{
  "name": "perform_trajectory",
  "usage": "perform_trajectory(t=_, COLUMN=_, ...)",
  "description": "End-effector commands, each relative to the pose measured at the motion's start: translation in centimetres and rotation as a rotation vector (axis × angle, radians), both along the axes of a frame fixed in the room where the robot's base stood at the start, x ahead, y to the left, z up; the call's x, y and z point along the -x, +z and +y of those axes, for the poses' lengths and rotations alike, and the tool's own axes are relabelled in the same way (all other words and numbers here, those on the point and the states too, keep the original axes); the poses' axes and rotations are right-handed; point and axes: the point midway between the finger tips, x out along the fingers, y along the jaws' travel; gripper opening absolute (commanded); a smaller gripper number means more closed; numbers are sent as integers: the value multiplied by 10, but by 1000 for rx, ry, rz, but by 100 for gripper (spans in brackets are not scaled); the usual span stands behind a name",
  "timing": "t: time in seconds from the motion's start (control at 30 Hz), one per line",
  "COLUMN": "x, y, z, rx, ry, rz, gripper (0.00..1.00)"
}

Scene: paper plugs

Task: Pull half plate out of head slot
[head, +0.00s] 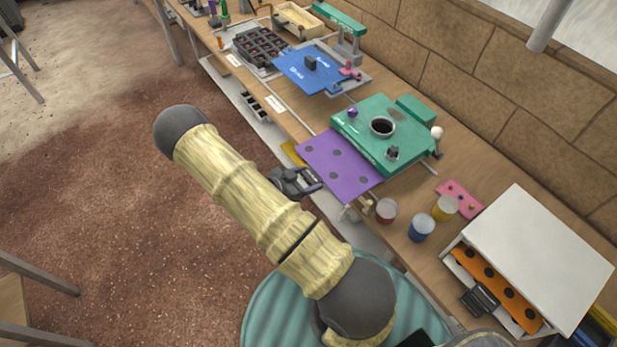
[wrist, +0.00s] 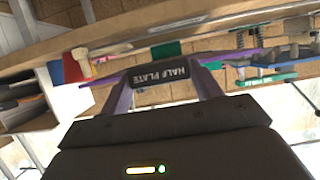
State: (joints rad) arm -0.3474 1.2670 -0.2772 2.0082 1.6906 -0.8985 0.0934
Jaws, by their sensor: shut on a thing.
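The half plate (head: 337,164) is a purple sheet with several dark round spots in the head view. It juts over the bench's front edge from the front of the green head (head: 370,130). Its far edge meets the green head's front, and I cannot tell how much sits inside the slot. My gripper (head: 313,183) is at the plate's near edge. In the wrist view my gripper (wrist: 163,78) is shut on a dark handle labelled HALF PLATE (wrist: 160,74), with a finger at each side. The plate shows there edge-on as a thin purple strip.
Red, blue and yellow cups (head: 421,228) stand right of the plate. A white box (head: 540,255) with an orange spotted strip is at the bench's right end. A blue plate machine (head: 309,70) stands farther left. The floor (head: 130,250) before the bench is open.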

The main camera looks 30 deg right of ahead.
Motion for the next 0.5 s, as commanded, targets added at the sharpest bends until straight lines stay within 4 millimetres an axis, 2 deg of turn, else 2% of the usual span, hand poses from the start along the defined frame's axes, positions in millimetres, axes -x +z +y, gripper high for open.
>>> perform_trajectory(t=0.5, x=1, y=0, z=13, rx=0, ry=1, rz=0, gripper=34)
